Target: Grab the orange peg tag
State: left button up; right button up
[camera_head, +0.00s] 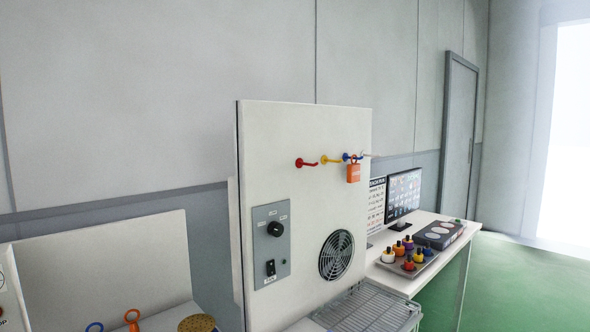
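The orange peg tag (353,174) hangs by its orange loop at the blue hook (347,157) on an upright white panel (300,130). A red hook (306,163) and a yellow hook (331,160) stick out to its left. A pale hook (369,155) is to its right. Neither of my grippers is in view, so nothing shows about whether they are open or shut.
The panel carries a grey control box (271,244) and a round fan grille (337,255). A wire rack (370,308) lies below. A desk on the right holds a monitor (403,194), a tray of small bottles (424,262) and a dark box (438,235). Orange (132,317) and blue loops show lower left.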

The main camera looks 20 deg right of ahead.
aim_at(353, 168)
jog(key=i+l+u, duration=0.15)
jog(key=l+u, duration=0.2)
jog(key=l, duration=0.7)
jog(key=l+u, duration=0.3)
jog(key=l, duration=0.8)
